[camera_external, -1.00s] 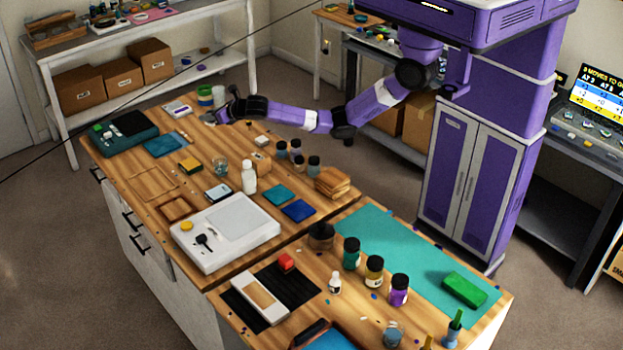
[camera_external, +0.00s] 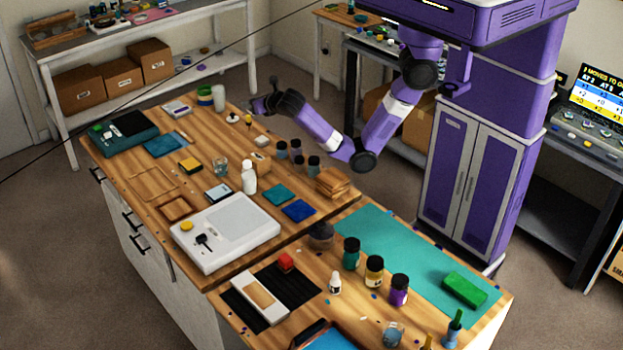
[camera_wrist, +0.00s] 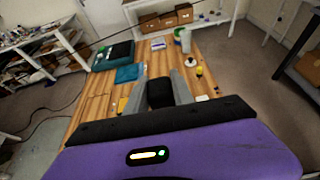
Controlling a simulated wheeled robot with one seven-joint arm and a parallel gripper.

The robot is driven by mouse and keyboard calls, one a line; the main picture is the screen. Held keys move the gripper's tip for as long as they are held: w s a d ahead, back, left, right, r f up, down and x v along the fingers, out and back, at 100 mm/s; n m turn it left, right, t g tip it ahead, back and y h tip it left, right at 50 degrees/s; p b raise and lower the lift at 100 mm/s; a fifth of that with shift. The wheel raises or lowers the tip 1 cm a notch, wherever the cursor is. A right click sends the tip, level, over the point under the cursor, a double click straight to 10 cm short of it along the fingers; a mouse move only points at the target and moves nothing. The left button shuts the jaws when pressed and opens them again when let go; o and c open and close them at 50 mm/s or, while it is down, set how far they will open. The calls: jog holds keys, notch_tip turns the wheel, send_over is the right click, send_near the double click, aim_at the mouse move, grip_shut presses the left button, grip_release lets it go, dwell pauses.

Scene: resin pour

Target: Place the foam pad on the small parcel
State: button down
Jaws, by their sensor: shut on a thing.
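My gripper (camera_external: 258,105) is raised above the back right edge of the wooden worktop. In the wrist view its two grey fingers (camera_wrist: 165,82) are shut on a black block, which I take to be the foam pad (camera_wrist: 160,94). The pad is held clear of the worktop, and its lower part is hidden. A small brown box, likely the small parcel (camera_external: 261,163), stands on the worktop near the dark-lidded jars, below and apart from my gripper in the external view. I cannot make it out in the wrist view.
A white bottle (camera_external: 249,177) and several small jars (camera_external: 297,150) stand close to the brown box. A glass cup (camera_external: 220,167) is to its left. A white scale (camera_external: 225,232) lies in front. A teal case (camera_external: 124,135) sits at the far left.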

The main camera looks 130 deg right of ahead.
aim_at(256, 155)
notch_tip(256, 155, down, 19)
jog(key=shift+f+b, duration=0.1)
jog(key=shift+b, duration=0.25)
jog(key=shift+f, duration=0.1)
jog(key=c, duration=1.1)
grip_release()
jog(key=v, duration=1.2)
